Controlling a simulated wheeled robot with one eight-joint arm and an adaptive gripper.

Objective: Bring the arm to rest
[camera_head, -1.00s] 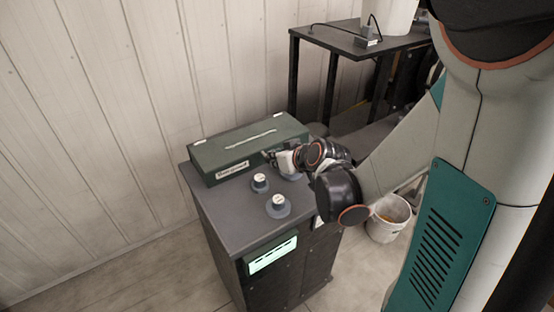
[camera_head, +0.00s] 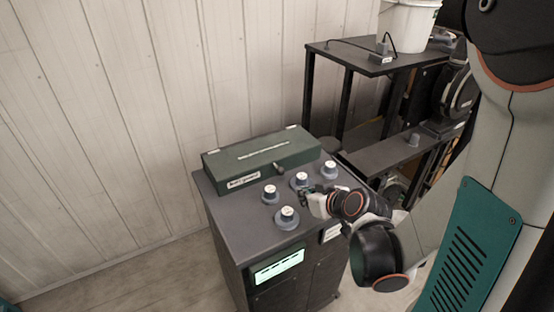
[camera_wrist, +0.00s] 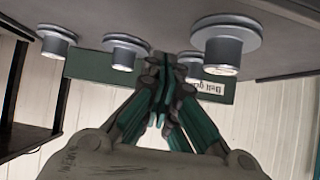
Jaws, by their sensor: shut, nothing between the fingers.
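My gripper (camera_head: 306,199) is at the right edge of the dark cabinet top (camera_head: 245,225), close to the knobs. In the wrist view my gripper (camera_wrist: 163,75) has its fingers together with nothing between them. Several grey knobs with white caps stand on the cabinet: a front one (camera_head: 287,218), a left one (camera_head: 270,194), a back one (camera_head: 300,181) and one at the right (camera_head: 329,170). The wrist view, upside down, shows a large near knob (camera_wrist: 224,52) right of the fingers. I cannot tell whether the fingers touch a knob.
A green box (camera_head: 262,160) with a small lever lies at the cabinet's back. A lit display (camera_head: 279,266) is on the cabinet front. A dark table (camera_head: 362,58) with a white bucket (camera_head: 408,22) and a lower shelf (camera_head: 400,155) stand behind right. The left floor is clear.

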